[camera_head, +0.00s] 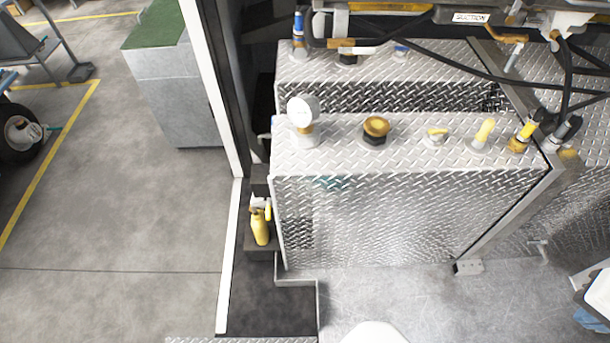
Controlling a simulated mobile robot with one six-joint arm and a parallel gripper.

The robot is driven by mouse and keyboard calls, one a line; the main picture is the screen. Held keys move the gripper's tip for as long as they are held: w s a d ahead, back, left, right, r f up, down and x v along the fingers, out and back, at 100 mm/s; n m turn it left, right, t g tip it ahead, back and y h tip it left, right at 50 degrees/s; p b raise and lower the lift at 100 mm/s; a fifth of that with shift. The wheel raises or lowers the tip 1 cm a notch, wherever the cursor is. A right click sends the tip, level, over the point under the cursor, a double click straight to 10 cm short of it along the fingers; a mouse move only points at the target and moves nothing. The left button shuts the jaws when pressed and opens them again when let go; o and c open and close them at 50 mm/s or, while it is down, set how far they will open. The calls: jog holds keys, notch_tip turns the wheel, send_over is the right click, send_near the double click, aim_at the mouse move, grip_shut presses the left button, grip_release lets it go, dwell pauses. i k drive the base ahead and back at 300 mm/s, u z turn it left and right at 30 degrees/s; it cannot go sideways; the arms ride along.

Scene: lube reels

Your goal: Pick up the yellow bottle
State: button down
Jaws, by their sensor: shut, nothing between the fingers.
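The yellow bottle (260,228) is a small spray bottle with a white and yellow trigger head. It stands upright on a narrow dark ledge beside the left end of the diamond-plate tank. The tank's wall is close on its right. My gripper is not seen in this view, so its place relative to the bottle does not show.
The diamond-plate tank (400,215) carries a gauge (303,110) and several caps and fittings on top. A white post (215,90) rises left of the bottle. Hoses hang at the upper right. Open concrete floor (110,220) lies left, with a green-topped cabinet (175,90).

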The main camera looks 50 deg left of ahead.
aim_at(259, 229)
jog(key=z, duration=1.25)
jog(key=i, duration=1.4)
jog(key=u, duration=1.35)
jog(key=k, duration=0.1)
jog(key=u, duration=3)
jog(key=i, duration=1)
